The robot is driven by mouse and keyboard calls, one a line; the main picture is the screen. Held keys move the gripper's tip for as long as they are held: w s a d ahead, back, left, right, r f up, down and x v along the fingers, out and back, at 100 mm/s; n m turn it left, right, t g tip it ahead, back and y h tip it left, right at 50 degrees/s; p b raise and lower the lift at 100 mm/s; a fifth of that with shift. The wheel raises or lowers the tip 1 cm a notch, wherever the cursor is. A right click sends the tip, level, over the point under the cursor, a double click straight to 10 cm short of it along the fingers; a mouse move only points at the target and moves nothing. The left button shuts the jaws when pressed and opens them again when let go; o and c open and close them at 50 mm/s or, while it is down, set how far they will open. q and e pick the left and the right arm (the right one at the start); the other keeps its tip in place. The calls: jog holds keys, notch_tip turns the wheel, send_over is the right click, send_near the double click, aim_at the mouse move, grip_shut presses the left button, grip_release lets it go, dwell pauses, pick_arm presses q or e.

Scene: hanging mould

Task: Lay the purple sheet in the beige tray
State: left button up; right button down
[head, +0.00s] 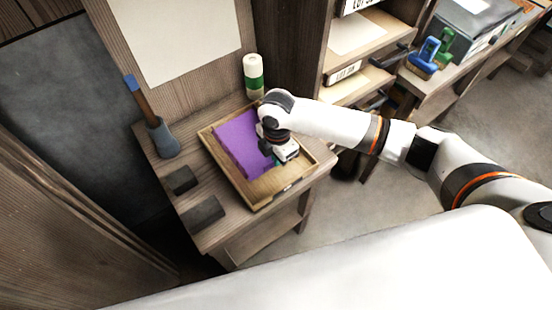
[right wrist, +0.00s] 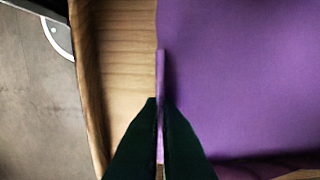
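The purple sheet (head: 238,139) lies in the beige tray (head: 267,193), towards the tray's left side, with bare tray floor along its right edge in the head view. My right gripper (head: 274,160) is over the right part of the sheet, pointing down. In the right wrist view, its dark fingers (right wrist: 160,105) are closed on an edge of the purple sheet (right wrist: 240,80), which stands up as a thin fold between them. The tray's wooden rim (right wrist: 84,90) runs along the left there. Parts of the sheet are hidden behind my gripper. My left gripper is not in view.
The tray sits on a wooden table (head: 205,238). A blue-grey holder (head: 163,140) with a brush-like tool and two dark blocks (head: 206,214) are left of it. A white and green bottle (head: 254,77) stands behind. Shelves (head: 355,90) rise at the back right.

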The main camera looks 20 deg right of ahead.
jog(key=shift+f, duration=1)
jog(key=c, duration=1.6)
grip_release()
jog(key=shift+f, duration=0.1)
jog(key=shift+c, duration=0.2)
notch_tip(320, 180, up, 12)
jog(key=b, duration=0.1)
